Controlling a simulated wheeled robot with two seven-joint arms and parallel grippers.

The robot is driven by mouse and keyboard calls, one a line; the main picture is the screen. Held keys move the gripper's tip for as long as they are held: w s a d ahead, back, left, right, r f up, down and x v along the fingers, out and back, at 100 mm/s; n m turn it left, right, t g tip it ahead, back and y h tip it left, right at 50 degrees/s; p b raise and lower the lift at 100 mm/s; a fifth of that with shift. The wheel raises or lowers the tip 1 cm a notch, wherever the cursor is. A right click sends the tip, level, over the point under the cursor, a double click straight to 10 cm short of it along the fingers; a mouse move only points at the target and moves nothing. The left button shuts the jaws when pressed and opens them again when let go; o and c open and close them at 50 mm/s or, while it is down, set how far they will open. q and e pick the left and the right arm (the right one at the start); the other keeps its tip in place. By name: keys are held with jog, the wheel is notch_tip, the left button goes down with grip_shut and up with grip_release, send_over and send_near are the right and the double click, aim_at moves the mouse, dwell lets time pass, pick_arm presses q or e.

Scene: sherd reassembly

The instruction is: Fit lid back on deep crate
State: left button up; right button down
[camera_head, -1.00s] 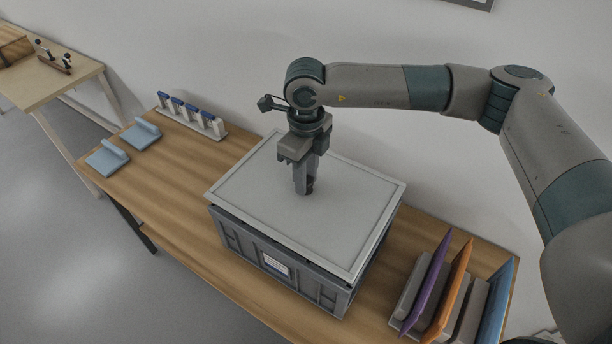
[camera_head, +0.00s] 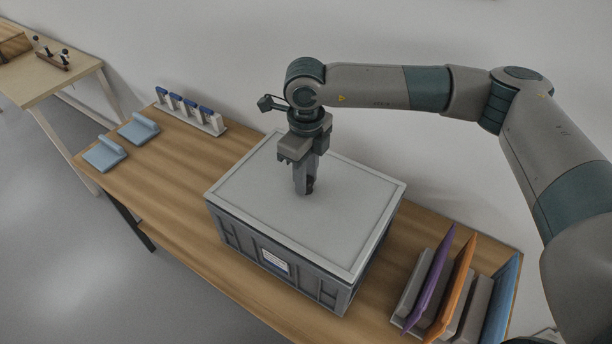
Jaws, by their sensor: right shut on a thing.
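The deep crate (camera_head: 323,284) is dark grey with a white label on its front and stands on the wooden table. The pale grey lid (camera_head: 255,199) lies flat over its top, its rim lined up with the crate's walls and no clear gap along the front. My right gripper (camera_head: 304,191) points straight down at the middle of the lid and is shut on it. The part of the lid between the fingertips is hidden by the fingers. My left gripper is not in view.
A rack with purple, orange and blue panels (camera_head: 461,281) stands right of the crate. Bare wood (camera_head: 170,185) lies left of the crate. A second table (camera_head: 45,85) stands farther left.

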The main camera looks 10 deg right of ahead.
pick_arm(q)
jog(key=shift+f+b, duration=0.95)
jog(key=shift+b, duration=0.05)
pick_arm(e)
jog(key=shift+f, duration=0.75)
jog(key=c, duration=1.4)
grip_release()
jog(key=shift+o, duration=0.2)
jog(key=shift+r, duration=0.5)
notch_tip(320, 180, up, 5)
jog(key=shift+r+b, duration=0.1)
jog(key=shift+b, duration=1.05)
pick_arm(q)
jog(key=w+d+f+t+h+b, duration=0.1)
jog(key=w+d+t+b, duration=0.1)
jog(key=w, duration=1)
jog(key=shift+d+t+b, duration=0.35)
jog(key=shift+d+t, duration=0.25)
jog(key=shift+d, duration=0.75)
pick_arm(e)
notch_tip(320, 180, up, 11)
jog(key=shift+r, duration=0.15)
